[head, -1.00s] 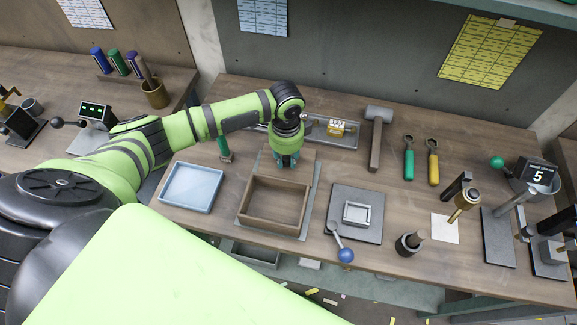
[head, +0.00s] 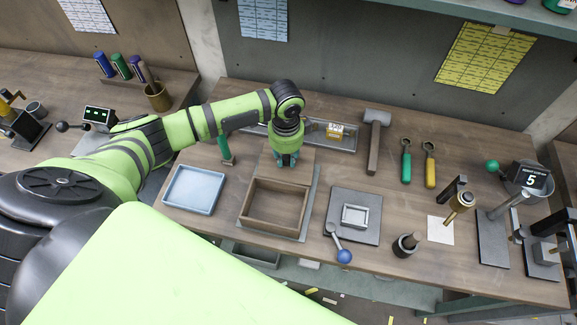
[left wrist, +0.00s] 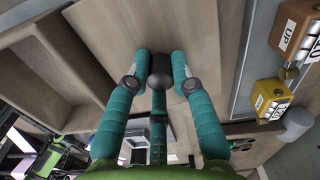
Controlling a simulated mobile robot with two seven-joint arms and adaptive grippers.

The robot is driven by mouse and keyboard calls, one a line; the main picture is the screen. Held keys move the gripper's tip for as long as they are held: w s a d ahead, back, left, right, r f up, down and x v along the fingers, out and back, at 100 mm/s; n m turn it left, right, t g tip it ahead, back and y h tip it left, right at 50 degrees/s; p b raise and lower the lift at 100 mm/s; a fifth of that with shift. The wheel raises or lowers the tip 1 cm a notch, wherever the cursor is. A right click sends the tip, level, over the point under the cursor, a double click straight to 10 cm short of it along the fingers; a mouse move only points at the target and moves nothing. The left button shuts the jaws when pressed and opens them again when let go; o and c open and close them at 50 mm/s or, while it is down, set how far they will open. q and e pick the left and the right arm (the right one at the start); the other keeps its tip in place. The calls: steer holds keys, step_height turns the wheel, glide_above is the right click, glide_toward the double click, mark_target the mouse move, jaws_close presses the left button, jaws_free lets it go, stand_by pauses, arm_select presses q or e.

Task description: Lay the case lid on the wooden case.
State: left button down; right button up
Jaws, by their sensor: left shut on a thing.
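The wooden case (head: 246,211) is an open brown box on a grey mat on the workbench, below the middle of the head view. Its open interior also shows at the left of the left wrist view (left wrist: 72,68). The case lid (head: 299,165) is a flat wooden panel at the far side of the case. In the left wrist view the lid (left wrist: 118,28) fills the middle and has a dark knob (left wrist: 160,62). My left gripper (head: 287,160) is over the lid, its teal fingers (left wrist: 160,80) shut around the knob. I cannot tell whether the lid is lifted. My right gripper is out of view.
A blue tray (head: 194,189) stands left of the case. A grey plate with a small frame (head: 355,215) and a blue-knobbed lever (head: 343,256) lie to the right. Behind are a metal tray with labelled blocks (head: 334,131) and a mallet (head: 375,142).

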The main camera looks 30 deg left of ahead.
mark_target(287, 157)
arm_select(q)
steer(key=shift+r+p, duration=1.8)
steer(key=shift+r, duration=0.2)
